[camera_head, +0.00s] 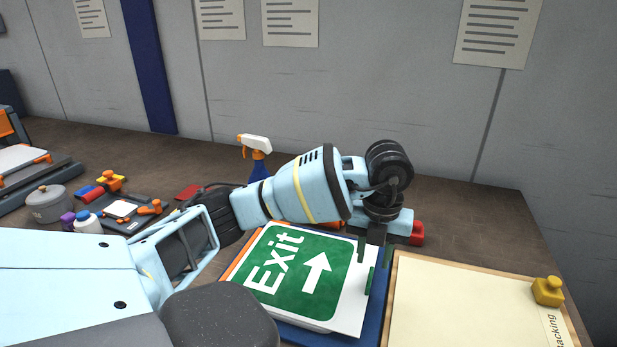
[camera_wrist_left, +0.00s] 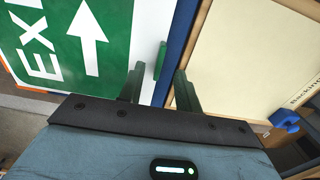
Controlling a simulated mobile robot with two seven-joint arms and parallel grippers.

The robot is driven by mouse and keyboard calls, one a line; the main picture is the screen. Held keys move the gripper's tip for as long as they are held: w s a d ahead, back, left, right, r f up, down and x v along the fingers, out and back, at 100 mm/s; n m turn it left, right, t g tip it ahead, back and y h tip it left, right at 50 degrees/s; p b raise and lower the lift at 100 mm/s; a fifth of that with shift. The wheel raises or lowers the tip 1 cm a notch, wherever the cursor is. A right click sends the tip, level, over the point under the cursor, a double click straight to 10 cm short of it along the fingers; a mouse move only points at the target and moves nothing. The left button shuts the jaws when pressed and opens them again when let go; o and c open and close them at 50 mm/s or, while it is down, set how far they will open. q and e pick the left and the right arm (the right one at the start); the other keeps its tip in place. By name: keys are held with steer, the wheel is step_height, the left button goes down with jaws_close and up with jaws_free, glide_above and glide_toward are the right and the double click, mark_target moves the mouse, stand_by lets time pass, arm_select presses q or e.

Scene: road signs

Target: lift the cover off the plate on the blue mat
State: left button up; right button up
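A green and white Exit sign (camera_head: 298,275) lies flat on the blue mat (camera_head: 374,325); I cannot tell where cover and plate part. A small green tab (camera_head: 371,281) stands at the sign's right edge; it also shows in the left wrist view (camera_wrist_left: 160,61). My left gripper (camera_head: 372,255) points down just above the tab. In the left wrist view its fingers (camera_wrist_left: 160,90) are apart and empty, with the tab beyond the gap between them. Touch between fingers and tab does not show. My right gripper is not in view.
A wooden-framed board (camera_head: 465,305) with cream paper lies right of the mat, a yellow knob (camera_head: 548,290) on it. A red block (camera_head: 417,232) and a spray bottle (camera_head: 256,155) stand behind. A grey pot (camera_head: 48,204) and small tools sit left.

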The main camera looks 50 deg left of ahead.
mark_target(371, 272)
arm_select(q)
steer(key=shift+w+a+f, duration=0.1)
steer(key=shift+w+f, duration=0.05)
steer(key=shift+f, duration=2.4)
jaws_close()
